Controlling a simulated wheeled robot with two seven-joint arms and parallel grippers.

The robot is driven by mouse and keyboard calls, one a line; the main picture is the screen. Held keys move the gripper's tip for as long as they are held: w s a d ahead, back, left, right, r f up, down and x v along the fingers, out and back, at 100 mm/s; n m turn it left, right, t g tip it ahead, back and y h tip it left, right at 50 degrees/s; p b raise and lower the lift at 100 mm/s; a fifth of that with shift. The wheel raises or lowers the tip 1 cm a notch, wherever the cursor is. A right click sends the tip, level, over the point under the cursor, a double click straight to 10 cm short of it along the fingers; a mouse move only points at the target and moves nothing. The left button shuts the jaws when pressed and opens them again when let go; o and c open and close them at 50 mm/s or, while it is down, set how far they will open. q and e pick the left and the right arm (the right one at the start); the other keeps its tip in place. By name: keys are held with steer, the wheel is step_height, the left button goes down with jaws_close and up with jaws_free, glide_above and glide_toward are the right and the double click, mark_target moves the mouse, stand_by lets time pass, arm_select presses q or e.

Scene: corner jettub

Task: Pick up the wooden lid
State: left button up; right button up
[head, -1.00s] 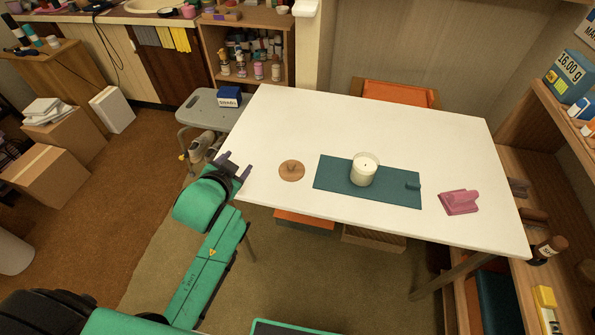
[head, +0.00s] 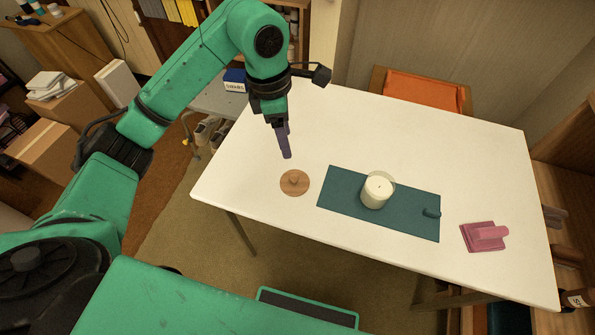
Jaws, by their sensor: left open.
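The wooden lid (head: 294,183) is a small round brown disc with a knob on top. It lies flat on the white table (head: 250,205), left of the teal mat. My left gripper (head: 287,156) points down just above and behind the lid in the head view, apart from it. Its purple fingers overlap in this view; it is open and empty. The right gripper is not in view.
A white candle in a glass (head: 376,190) stands on the teal mat (head: 340,203). A pink object (head: 484,236) sits at the right of the table. An orange-seated chair (head: 424,90) stands behind. The tabletop around the lid is clear.

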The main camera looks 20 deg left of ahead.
mark_target(294, 176)
arm_select(q)
steer(key=f, duration=0.4)
steer(key=d+f+p, duration=0.1)
steer(key=f, duration=0.4)
steer(key=f+p, duration=0.1)
steer(key=f, duration=0.4)
steer(key=shift+d, duration=0.35)
jaws_close()
